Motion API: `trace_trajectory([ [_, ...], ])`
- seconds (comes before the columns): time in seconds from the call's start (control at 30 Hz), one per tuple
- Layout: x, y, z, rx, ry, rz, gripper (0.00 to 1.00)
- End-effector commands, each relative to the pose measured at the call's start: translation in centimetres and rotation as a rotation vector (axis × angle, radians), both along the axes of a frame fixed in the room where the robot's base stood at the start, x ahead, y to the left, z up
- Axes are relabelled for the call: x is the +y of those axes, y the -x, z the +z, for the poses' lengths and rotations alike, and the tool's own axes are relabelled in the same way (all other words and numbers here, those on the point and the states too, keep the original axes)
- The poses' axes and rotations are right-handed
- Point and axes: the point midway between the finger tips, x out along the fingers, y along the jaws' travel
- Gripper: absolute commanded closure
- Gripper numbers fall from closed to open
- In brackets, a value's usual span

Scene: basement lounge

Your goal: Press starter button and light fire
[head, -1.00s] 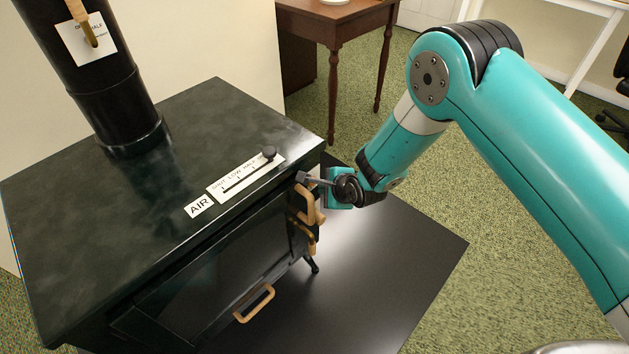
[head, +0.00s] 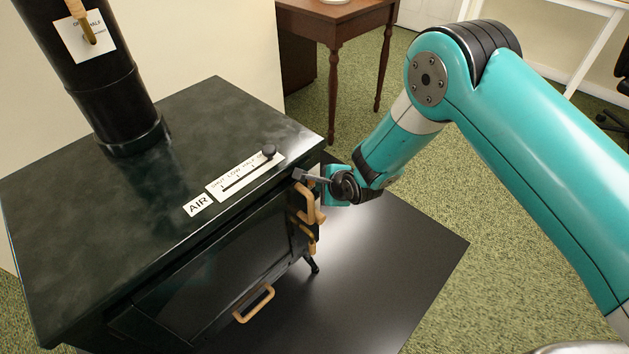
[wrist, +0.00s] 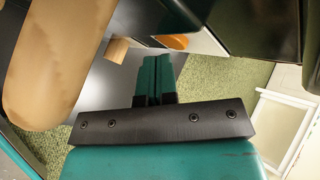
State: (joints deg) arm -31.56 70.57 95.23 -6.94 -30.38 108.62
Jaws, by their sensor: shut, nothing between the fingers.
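A dark stove (head: 150,190) stands at the left in the head view, with a dark front door (head: 215,275). My gripper (head: 334,186) is at its right front corner, close to the tan door handle (head: 304,203). In the wrist view my gripper (wrist: 157,66) has its teal fingers shut together and empty. An orange round part (wrist: 175,42), possibly the starter button, sits on a pale plate just beyond the fingertips, partly hidden by a dark edge. I cannot tell whether the tips touch it. No flame shows.
A large tan handle (wrist: 55,60) lies close on the left in the wrist view, with a smaller tan peg (wrist: 117,48) beside it. The AIR slider knob (head: 269,151) is on the stove top. A wooden table (head: 335,25) stands behind.

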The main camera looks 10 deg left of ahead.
Motion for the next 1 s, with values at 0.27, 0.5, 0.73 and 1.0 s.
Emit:
trace_trajectory([
  [0.27,0.01,-0.01,0.04,0.0,0.0,0.0,1.0],
  [0.5,0.17,-0.13,0.0,0.0,0.001,0.001,1.0],
  [0.73,0.4,-0.33,0.02,-0.001,0.0,0.0,1.0],
  [1.0,0.58,-0.47,0.06,-0.001,0.0,0.0,1.0],
])
